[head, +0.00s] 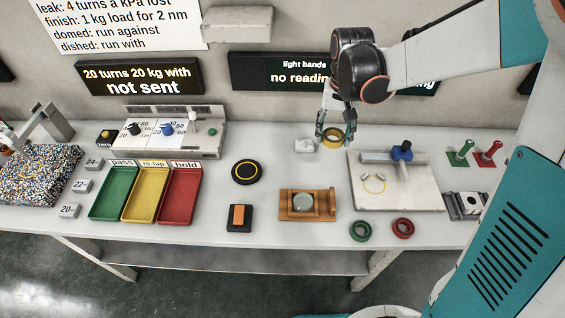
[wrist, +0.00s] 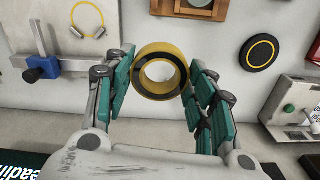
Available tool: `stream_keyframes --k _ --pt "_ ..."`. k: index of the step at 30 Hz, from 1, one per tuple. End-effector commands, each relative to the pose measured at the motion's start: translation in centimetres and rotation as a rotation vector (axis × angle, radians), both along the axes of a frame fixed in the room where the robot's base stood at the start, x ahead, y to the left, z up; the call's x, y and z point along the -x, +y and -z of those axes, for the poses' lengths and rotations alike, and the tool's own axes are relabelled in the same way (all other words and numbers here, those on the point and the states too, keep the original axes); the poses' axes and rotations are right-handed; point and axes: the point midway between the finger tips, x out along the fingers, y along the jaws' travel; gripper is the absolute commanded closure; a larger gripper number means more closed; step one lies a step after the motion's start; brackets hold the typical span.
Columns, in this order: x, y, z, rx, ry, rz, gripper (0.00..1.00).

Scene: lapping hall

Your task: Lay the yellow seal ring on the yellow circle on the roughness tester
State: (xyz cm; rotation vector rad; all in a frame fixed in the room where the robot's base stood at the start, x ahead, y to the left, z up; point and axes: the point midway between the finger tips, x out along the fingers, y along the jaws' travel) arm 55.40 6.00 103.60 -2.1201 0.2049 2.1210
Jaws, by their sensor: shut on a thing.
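The yellow seal ring (head: 333,138), with a dark inner band, is held between the teal fingers of my gripper (head: 336,126), near the back of the bench. In the wrist view the ring (wrist: 160,70) sits between both fingertips (wrist: 160,84), its opening facing the camera. Whether it clears the bench top is hard to tell. A pale plate with a blue knob, which looks like the roughness tester (head: 420,192), lies to the right and nearer the front.
A black disc with a yellow line (head: 247,172) and a wooden holder (head: 293,208) lie leftward. Green (head: 360,231) and red (head: 402,228) rings lie before the plate. A speckled block (head: 40,178) also bears a yellow circle.

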Motion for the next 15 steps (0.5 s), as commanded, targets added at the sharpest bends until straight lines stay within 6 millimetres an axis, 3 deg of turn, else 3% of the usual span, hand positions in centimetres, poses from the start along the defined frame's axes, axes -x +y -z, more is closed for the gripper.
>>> stream_keyframes --k 5,15 --pt "-0.1 0.0 2.2 0.0 0.0 0.0 0.74" --pt "-0.1 0.0 10.6 0.0 0.0 -0.001 0.74"
